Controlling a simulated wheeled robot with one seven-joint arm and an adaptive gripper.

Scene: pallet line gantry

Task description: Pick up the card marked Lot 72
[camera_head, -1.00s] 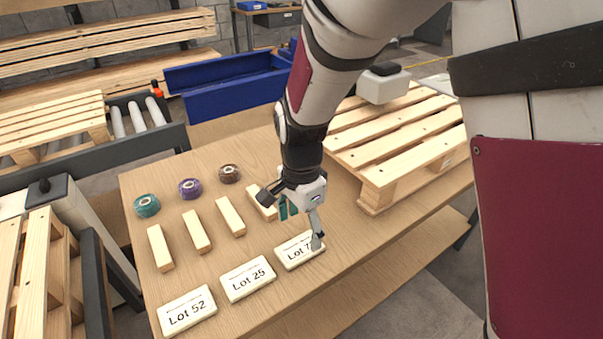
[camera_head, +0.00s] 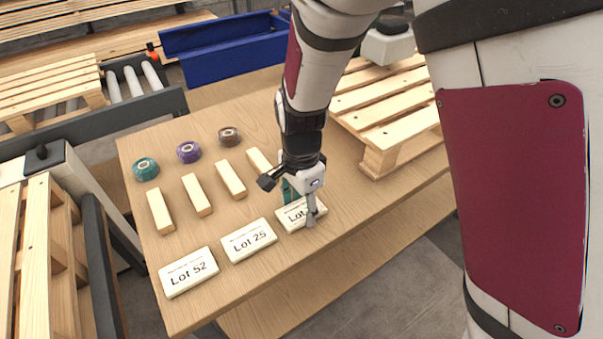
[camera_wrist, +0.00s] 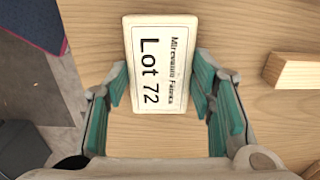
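The Lot 72 card (camera_wrist: 159,62) is a cream block with a white label, lying flat on the wooden table. In the wrist view it sits between and a little beyond the teal-padded fingers of my gripper (camera_wrist: 160,92), with its text turned sideways.
The Lot 25 card (camera_head: 249,240) and Lot 52 card (camera_head: 188,271) lie to the left. A pallet (camera_head: 385,110) rests on the table's right; a blue bin (camera_head: 225,55) is behind.

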